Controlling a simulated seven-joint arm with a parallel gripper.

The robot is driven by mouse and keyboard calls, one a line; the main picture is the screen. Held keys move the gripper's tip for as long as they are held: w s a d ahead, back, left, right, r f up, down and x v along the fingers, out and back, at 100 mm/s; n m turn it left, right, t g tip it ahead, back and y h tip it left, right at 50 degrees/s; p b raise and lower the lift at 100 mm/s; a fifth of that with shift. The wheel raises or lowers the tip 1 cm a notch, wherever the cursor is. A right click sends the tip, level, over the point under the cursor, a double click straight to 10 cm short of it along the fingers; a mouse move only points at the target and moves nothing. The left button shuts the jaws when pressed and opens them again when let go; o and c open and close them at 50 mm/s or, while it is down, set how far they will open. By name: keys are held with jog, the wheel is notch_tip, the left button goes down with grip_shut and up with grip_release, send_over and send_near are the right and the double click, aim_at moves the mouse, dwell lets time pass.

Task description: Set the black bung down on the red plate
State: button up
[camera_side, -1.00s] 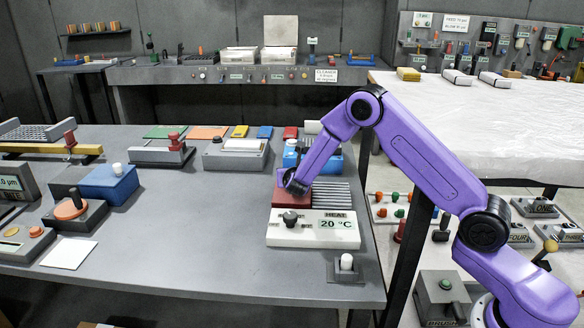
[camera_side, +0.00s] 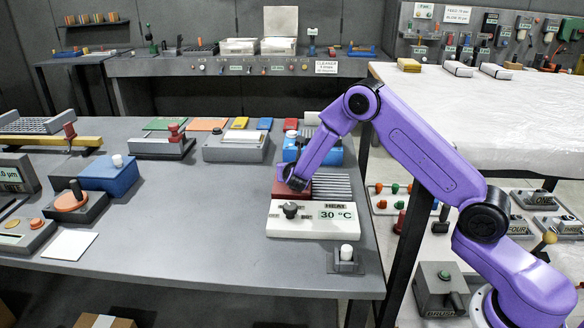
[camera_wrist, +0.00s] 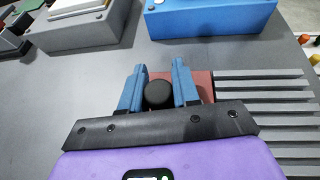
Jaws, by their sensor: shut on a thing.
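The red plate (camera_side: 283,191) lies at the left end of the white heater unit (camera_side: 320,228), whose display reads 30 °C. My gripper (camera_side: 296,182) is over the plate in the side view. In the wrist view, the blue fingers of my gripper (camera_wrist: 159,90) are shut on the black bung (camera_wrist: 158,94), which shows as a round dark top between them. The red plate (camera_wrist: 206,82) shows behind and beside the fingers. In the side view the bung is hidden by my gripper. I cannot tell whether the bung touches the plate.
Grey ribs (camera_side: 331,187) lie right of the plate. A dark knob (camera_side: 290,209) is on the heater's front. A blue box (camera_side: 318,151) and a grey box (camera_side: 236,148) stand farther back. A white-topped peg (camera_side: 346,254) is near the front edge.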

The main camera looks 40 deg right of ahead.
jog(key=shift+f, duration=0.4)
jog(key=o, duration=1.1)
jog(key=v, duration=1.7)
jog(key=shift+s, duration=0.2)
